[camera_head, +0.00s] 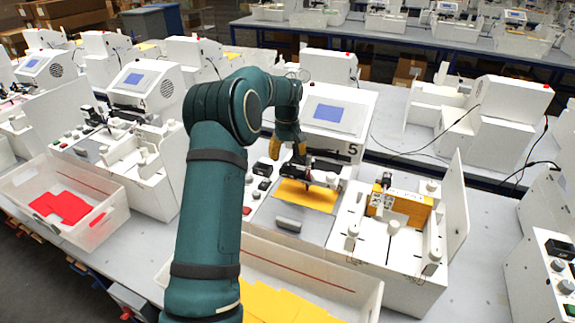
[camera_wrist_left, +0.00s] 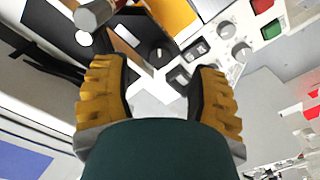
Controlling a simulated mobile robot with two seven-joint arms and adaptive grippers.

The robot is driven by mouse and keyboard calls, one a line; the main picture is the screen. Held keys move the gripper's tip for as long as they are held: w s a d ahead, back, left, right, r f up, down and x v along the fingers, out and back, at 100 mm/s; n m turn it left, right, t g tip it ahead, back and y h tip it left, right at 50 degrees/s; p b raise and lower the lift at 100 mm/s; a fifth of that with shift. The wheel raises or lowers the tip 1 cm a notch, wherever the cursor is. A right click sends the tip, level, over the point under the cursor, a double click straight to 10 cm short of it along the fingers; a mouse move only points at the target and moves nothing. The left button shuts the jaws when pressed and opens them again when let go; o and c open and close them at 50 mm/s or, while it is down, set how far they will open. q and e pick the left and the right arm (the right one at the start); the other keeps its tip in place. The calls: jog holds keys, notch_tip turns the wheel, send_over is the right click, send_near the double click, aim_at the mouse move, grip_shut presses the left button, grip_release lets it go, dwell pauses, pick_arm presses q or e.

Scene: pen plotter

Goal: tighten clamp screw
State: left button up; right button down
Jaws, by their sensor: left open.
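The pen plotter marked 5 (camera_head: 330,125) stands in the middle of the head view, with a yellow sheet (camera_head: 308,196) on its bed. Its dark pen carriage (camera_head: 322,170) sits above the far part of the sheet. My left gripper (camera_head: 286,152) is open and empty, just left of and above the carriage. In the left wrist view the yellow fingers of my left gripper (camera_wrist_left: 158,88) are spread apart with nothing between them. A grey round-headed metal piece (camera_wrist_left: 95,14), possibly the clamp screw, lies beyond the left finger, apart from it. The right gripper is not in view.
A white bin with yellow sheets (camera_head: 270,303) stands in front, and a bin with red sheets (camera_head: 62,207) at left. A white box-like unit (camera_head: 385,260) stands right of the bed. Red and green buttons (camera_wrist_left: 266,18) and grey knobs are on the panel. Other plotters stand around.

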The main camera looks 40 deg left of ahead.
aim_at(287, 164)
pick_arm(q)
jog(key=shift+f, duration=2.2)
grip_shut()
